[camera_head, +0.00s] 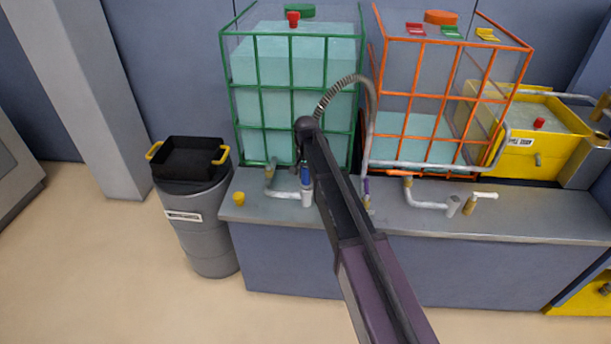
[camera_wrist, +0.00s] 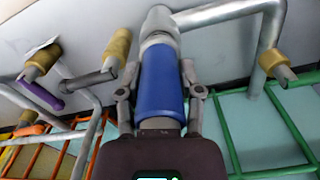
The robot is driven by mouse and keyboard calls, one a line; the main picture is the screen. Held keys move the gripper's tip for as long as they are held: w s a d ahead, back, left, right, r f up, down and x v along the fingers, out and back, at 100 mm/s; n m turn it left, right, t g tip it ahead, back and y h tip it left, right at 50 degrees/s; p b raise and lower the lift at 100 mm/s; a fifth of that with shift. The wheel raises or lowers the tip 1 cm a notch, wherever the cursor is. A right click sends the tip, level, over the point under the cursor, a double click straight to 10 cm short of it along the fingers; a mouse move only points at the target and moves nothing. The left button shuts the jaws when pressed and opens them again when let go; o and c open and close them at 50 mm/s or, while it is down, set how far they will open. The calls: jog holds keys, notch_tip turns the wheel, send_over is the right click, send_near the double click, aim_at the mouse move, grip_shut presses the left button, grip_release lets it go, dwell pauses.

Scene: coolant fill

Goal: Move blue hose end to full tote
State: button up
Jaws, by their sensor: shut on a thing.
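The green-framed tote (camera_head: 292,90) in the head view holds pale liquid almost to its top. The orange-framed tote (camera_head: 400,140) to its right holds liquid only in its lower part. The blue hose end (camera_head: 306,175) is at the foot of the green tote, and my gripper (camera_head: 304,164) is shut on it. In the wrist view the blue hose end (camera_wrist: 160,80) lies between both fingers. Its far end meets or lines up closely with a grey pipe fitting (camera_wrist: 159,24); I cannot tell if they are joined. The ribbed hose (camera_head: 347,84) arcs behind my arm.
A brass valve (camera_head: 270,173) and pipe sit left of the blue end. Another bent pipe (camera_head: 428,203) stands on the grey bench (camera_head: 530,218) before the orange tote. A black tray (camera_head: 187,158) on a grey bin is at left. A yellow container (camera_head: 543,150) is at right.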

jog(key=shift+f+b, duration=0.6)
jog(key=shift+f, duration=0.05)
jog(key=shift+r, duration=0.2)
jog(key=shift+r+p, duration=1.2)
jog(key=shift+p, duration=0.2)
jog(key=shift+f+b, duration=1.45)
dwell(1.5)
jog(key=o, duration=1)
jog(key=shift+r, duration=0.2)
